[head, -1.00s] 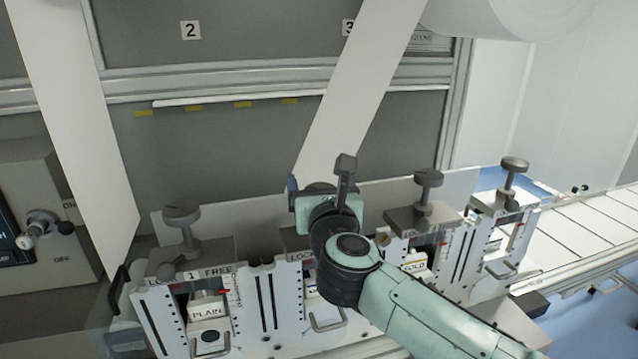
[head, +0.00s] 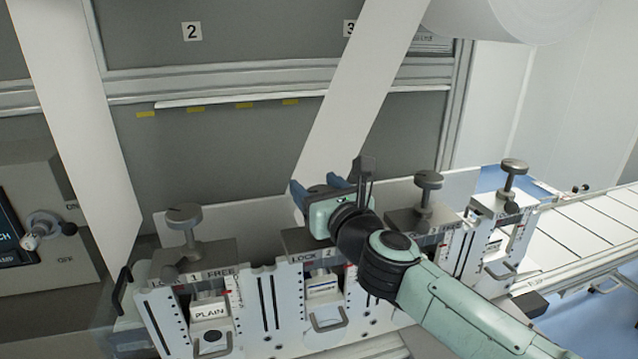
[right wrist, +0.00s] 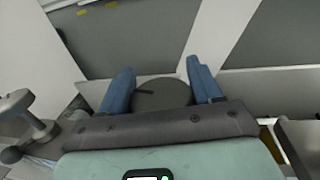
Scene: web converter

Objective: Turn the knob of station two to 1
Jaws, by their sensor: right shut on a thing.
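Station two (head: 298,240) is the second unit from the left in the head view, with a "LOCK 2" label on its top plate. Its knob is hidden there behind my right gripper (head: 318,188), which sits over the station with its blue fingers pointing away. In the right wrist view the round grey knob (right wrist: 162,96) lies between the two blue fingers of my right gripper (right wrist: 161,86), which is shut on it. A short dark mark shows on the knob's top, toward the left. The station's scale and pointer are too small to read. My left gripper is not in view.
Station one's knob (head: 184,215) stands on the left. Station three's knob (head: 428,181) and another station's knob (head: 514,168) stand on the right. A white paper web (head: 350,90) runs down just behind my right gripper. A grey panel (head: 290,140) stands behind.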

